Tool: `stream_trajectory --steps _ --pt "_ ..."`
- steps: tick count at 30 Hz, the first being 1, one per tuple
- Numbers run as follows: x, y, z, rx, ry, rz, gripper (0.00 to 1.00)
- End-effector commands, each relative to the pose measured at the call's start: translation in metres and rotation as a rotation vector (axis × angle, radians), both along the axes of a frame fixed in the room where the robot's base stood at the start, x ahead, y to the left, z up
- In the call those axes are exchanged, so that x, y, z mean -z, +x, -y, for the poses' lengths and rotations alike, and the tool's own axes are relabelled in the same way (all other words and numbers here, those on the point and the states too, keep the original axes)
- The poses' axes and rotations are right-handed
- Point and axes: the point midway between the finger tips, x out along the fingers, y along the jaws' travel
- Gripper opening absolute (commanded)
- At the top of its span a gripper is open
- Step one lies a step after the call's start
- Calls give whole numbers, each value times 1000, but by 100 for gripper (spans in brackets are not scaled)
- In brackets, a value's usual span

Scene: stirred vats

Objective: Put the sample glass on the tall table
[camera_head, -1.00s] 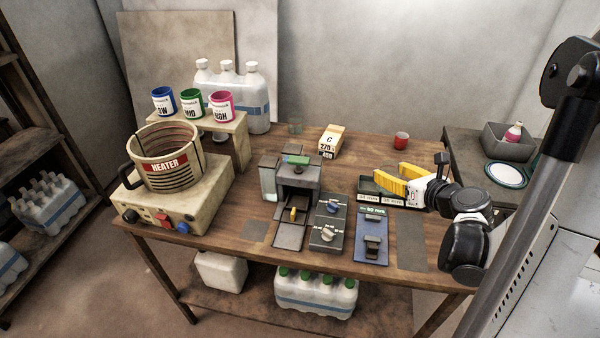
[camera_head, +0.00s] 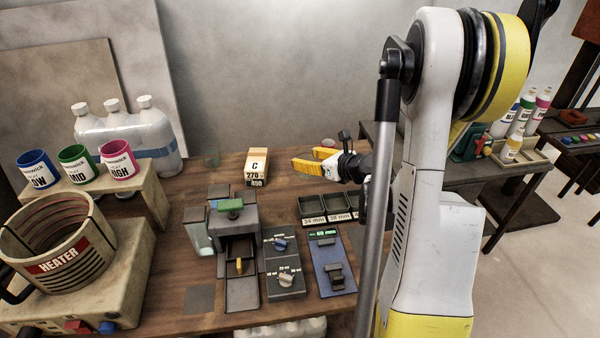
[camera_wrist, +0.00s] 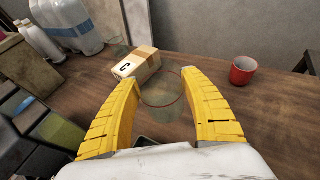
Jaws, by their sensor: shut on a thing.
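The sample glass (camera_wrist: 161,94) is a clear, see-through cup between the two yellow fingers of my gripper (camera_wrist: 160,78) in the wrist view. My gripper is shut on it, with one finger on each side. In the head view my gripper (camera_head: 303,161) is over the back of the wooden workbench (camera_head: 185,265), right of the box marked C (camera_head: 258,165); the glass is too faint to make out there. A side table (camera_head: 475,175) stands right of the bench, partly hidden by my arm. I cannot tell which table is the tall one.
A red cup (camera_wrist: 243,70) stands right of my gripper, and another clear glass (camera_wrist: 116,46) stands beyond it at left. The side table holds a tray with bottles (camera_head: 512,150). A darker table (camera_head: 575,135) is at far right. Heater (camera_head: 58,240) and devices fill the bench's left and middle.

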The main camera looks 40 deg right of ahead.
Motion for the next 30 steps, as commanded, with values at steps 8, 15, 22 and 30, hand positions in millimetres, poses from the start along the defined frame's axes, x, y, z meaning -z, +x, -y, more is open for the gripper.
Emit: stream_trajectory --steps 8,15,22,30 --pt "33 42 30 -1 1 0 12" --pt "50 46 33 0 1 0 12" --pt "76 46 33 0 1 0 12" --pt "77 46 33 0 1 0 12"
